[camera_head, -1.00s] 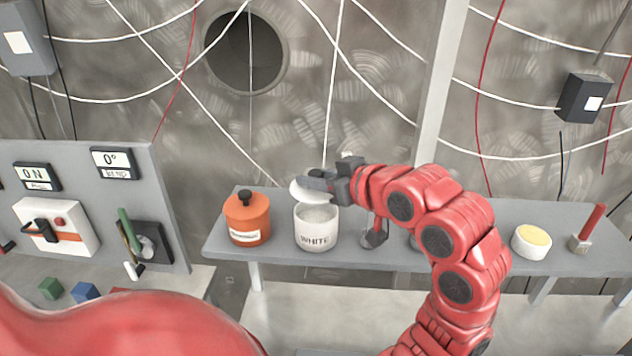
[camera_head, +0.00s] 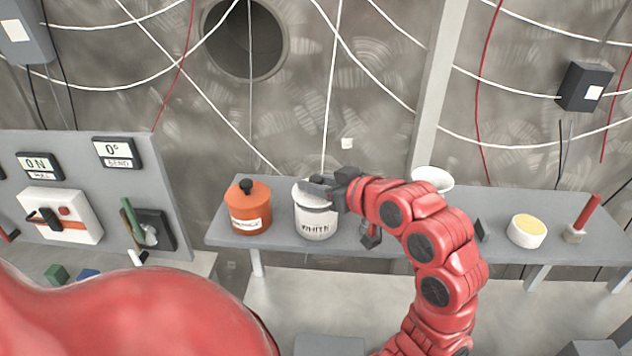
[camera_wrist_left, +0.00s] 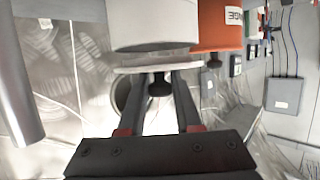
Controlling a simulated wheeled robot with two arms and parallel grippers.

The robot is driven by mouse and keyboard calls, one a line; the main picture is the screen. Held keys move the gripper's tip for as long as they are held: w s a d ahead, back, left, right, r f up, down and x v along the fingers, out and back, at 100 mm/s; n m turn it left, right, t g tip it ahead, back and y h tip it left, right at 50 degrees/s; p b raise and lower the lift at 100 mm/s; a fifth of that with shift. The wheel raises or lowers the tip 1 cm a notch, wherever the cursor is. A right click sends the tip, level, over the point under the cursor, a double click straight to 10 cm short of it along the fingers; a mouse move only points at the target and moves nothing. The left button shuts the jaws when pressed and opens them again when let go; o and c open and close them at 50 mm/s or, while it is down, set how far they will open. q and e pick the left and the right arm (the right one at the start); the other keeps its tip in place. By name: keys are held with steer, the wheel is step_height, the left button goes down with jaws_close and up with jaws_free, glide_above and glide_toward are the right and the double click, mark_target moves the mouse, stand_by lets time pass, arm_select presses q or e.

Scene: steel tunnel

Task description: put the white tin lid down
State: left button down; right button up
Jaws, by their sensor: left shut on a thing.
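The white tin (camera_head: 317,224), labelled WHITE, stands upright on the grey shelf. My left gripper (camera_head: 314,187) is over its top and is shut on the black knob of the white tin lid (camera_head: 300,197). In the left wrist view the lid (camera_wrist_left: 150,67) is a thin pale disc close to the mouth of the tin (camera_wrist_left: 150,25), with the knob between the fingers (camera_wrist_left: 160,85). The gripper hides part of the lid in the head view. My right gripper is not in view.
An orange lidded tin (camera_head: 248,212) stands close to the left of the white tin. On the right of the shelf (camera_head: 400,252) are a white bowl (camera_head: 433,179), a round yellow-topped dish (camera_head: 527,230) and a red-handled tool (camera_head: 585,218). A control panel (camera_head: 100,190) stands at the left.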

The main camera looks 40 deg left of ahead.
arm_select(q)
steer(key=shift+f, duration=0.35)
steer(key=c, duration=0.6)
jaws_free()
steer(key=shift+r, duration=0.1)
